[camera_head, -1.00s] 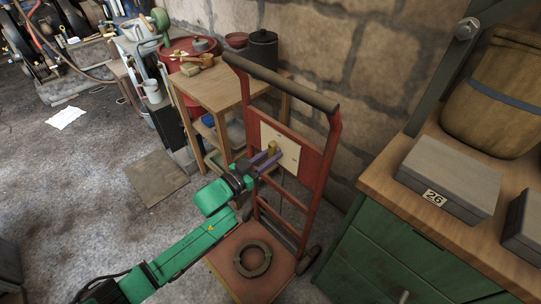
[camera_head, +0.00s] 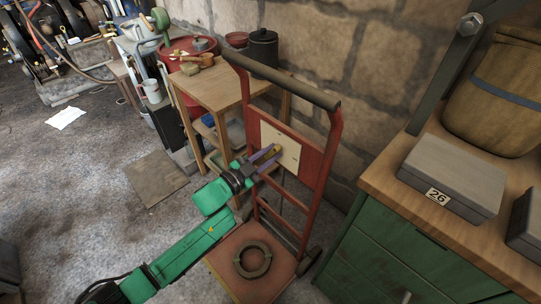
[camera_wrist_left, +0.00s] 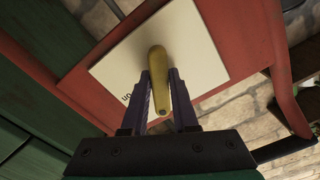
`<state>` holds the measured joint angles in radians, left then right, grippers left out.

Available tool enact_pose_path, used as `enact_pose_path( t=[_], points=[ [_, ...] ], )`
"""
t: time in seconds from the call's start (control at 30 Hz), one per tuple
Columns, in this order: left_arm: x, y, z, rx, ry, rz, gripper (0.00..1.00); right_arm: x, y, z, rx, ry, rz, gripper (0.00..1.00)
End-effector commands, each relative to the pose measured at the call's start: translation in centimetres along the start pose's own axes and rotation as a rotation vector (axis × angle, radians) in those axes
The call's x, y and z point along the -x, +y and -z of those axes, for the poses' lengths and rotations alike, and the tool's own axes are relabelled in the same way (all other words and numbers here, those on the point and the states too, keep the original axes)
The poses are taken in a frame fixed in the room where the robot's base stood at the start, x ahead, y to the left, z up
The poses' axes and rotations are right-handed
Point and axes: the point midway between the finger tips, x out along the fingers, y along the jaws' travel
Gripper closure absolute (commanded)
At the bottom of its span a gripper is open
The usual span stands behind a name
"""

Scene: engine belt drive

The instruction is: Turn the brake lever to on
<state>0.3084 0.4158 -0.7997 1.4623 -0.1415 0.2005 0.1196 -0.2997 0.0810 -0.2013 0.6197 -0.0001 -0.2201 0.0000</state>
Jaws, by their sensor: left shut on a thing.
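The brake lever (camera_head: 276,149) is a yellow handle on a cream plate (camera_head: 287,145) fixed to the red hand truck (camera_head: 312,160). In the left wrist view the lever (camera_wrist_left: 158,65) points down the picture, its free end between the two purple fingers. Dark lettering that looks like "ON", turned over, shows at the plate's lower left in that view. My left gripper (camera_head: 265,158) is shut on the lever, with a finger on each side of it. The fingers partly hide the lever in the head view. My right gripper is not in view.
The hand truck's base carries a dark ring (camera_head: 252,259). A wooden table (camera_head: 215,88) stands behind it, near the stone wall. A green cabinet (camera_head: 400,250) with a grey box marked 26 (camera_head: 450,180) is at the right. The floor at left is mostly clear.

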Motion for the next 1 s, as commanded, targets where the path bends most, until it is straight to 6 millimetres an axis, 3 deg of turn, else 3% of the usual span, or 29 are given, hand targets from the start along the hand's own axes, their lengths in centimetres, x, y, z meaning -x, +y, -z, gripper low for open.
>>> enact_pose_path(
  t=[0.87,1.0],
  points=[
    [0.0,-0.1,-0.1,-0.812,-0.001,-0.001,1.0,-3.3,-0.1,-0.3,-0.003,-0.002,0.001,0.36],
    [0.0,-0.2,-0.1,-0.91,-0.001,-0.001,1.0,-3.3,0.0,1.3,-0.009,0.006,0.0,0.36]
  ],
)
